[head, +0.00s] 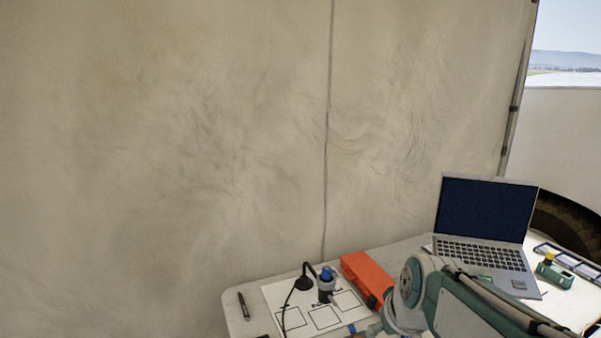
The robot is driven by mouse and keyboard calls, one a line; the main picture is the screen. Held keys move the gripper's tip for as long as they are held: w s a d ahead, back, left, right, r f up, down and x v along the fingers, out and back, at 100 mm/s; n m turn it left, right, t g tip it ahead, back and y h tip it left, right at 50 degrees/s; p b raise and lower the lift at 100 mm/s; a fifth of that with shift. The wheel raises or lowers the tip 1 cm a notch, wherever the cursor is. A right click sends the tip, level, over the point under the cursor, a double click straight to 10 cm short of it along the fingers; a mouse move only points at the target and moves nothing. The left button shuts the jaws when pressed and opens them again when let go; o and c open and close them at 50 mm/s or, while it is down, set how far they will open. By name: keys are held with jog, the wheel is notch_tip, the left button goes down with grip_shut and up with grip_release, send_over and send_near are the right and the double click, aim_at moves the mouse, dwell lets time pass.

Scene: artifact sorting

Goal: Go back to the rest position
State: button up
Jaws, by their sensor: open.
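My arm (463,305), teal and white, reaches in from the lower right over the front part of the table. Its rounded joint (411,283) is beside the orange case. My gripper does not show; the end of the arm drops out of sight at the bottom edge. A white sheet (294,296) with several black-outlined boxes lies on the table. A small dark grey object with a blue top (326,284) stands on the sheet, left of the arm.
A black gooseneck device (304,283) stands by the sheet. An orange case (364,276) lies close to my arm. A pen (243,305) is at the left, an open laptop (487,225) at the right, a green-and-yellow device (554,270) beyond. A fabric wall (170,150) rises behind.

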jog(key=s+m+h, duration=0.1)
jog(key=s, duration=1.3)
jog(key=shift+d+r+m, duration=0.2)
jog(key=shift+d+m, duration=0.1)
jog(key=shift+m, duration=0.1)
dwell(1.4)
